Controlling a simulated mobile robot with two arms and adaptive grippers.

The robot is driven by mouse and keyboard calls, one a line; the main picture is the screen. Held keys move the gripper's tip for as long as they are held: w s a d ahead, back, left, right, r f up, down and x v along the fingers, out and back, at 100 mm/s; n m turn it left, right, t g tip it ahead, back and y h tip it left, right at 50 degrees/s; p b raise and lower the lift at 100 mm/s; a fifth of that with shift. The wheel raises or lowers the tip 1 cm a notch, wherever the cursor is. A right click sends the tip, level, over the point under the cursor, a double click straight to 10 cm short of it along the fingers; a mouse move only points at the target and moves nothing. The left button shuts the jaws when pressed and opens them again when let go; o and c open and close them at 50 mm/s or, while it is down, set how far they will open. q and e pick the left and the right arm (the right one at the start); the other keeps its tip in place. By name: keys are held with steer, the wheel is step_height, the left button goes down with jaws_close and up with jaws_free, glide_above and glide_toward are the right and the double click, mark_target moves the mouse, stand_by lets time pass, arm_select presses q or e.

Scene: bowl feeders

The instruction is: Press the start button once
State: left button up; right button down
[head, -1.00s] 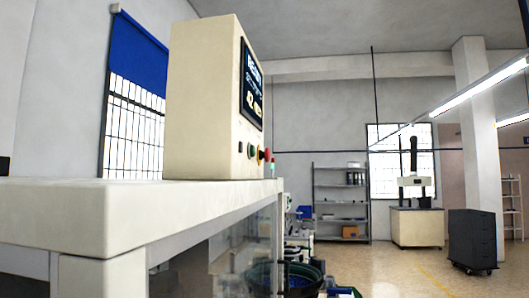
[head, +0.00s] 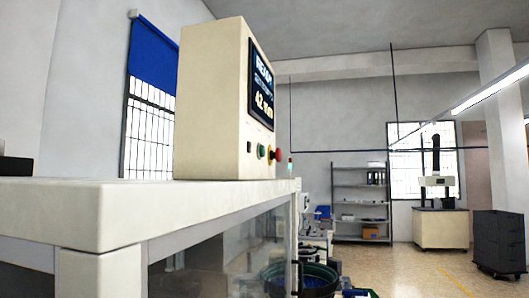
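A cream control box (head: 212,100) stands on the near machine's top, its front face turned to the right and seen at a steep angle. A lit screen (head: 261,86) fills the upper part of that face. Below it is a row of controls: a dark one at the left, a green button (head: 262,151), and a red knob (head: 275,154) that stands out. Any lettering by the buttons is too small to read. Neither of my grippers shows in the head view.
The white machine top (head: 60,208) fills the lower left as an obstacle. A dark green bowl feeder (head: 312,276) sits low beyond it. A grey shelf (head: 361,203), a workbench (head: 440,228) and a dark drawer cabinet (head: 498,240) stand farther back. The floor (head: 420,270) at the right is open.

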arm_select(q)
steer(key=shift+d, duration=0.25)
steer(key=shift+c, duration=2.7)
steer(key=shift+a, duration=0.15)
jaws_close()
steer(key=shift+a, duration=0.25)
